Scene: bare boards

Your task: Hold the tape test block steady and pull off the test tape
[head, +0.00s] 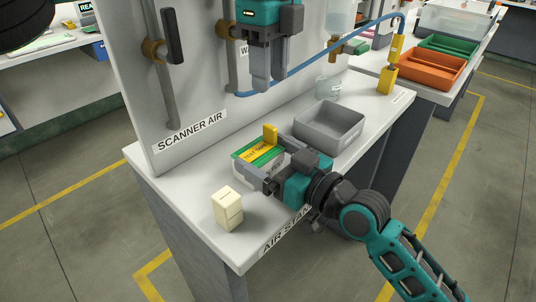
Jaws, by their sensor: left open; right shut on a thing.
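The tape test block (243,147) lies on the white bench top, with green and white parts showing. Yellow test tape (259,152) runs across its top, and a yellow tab stands up at its far end. My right gripper (256,174) reaches in from the lower right and is shut on the block; its near finger lies along the block's front side and hides part of it. My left gripper (267,82) hangs above and behind the block, pointing down, open and empty, clear of the tape. The gap between its fingers is hard to see from here.
A grey bin (330,124) stands right of the block and a cream block (228,208) stands near the front edge. A grey upright panel (190,95) with pipes and a blue hose (300,71) is behind. A clear jar (328,89) stands near the back.

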